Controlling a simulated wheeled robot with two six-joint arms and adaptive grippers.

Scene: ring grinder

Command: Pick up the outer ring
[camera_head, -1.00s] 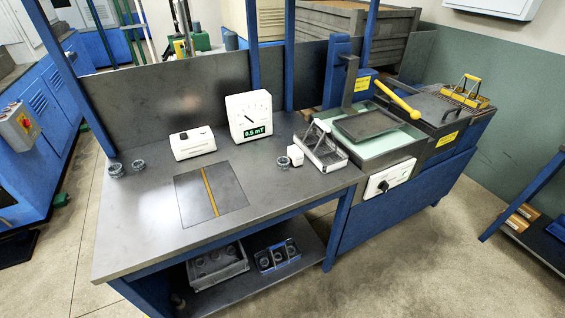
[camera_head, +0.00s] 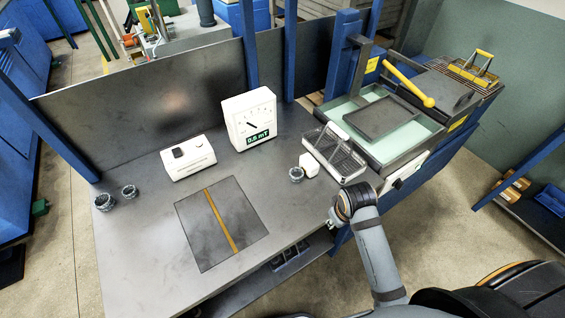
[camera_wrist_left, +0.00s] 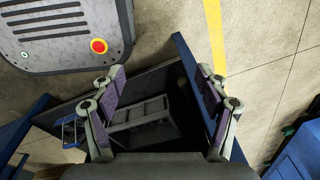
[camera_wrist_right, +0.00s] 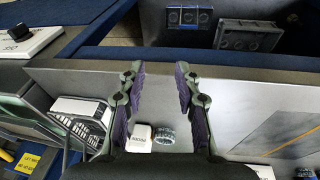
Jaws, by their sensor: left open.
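Three small dark metal rings stand on the grey bench. Two are at the left end, one ring (camera_head: 104,202) beside another (camera_head: 129,191). The third ring (camera_head: 296,174) stands beside a small white block (camera_head: 309,165), and shows in the right wrist view (camera_wrist_right: 165,136). I cannot tell which is the outer ring. My right gripper (camera_wrist_right: 160,72) is open and empty near the bench's front edge, beside the third ring but not around it. My left gripper (camera_wrist_left: 161,80) is open and empty, off the bench, with floor and a lower shelf below it.
A white gauge (camera_head: 249,122), a white switch box (camera_head: 188,157) and a dark plate (camera_head: 221,222) with a yellow stripe are on the bench. A wire basket (camera_head: 335,152) stands beside a green-lined tray (camera_head: 420,128). A grey bin (camera_wrist_left: 140,112) is on the lower shelf.

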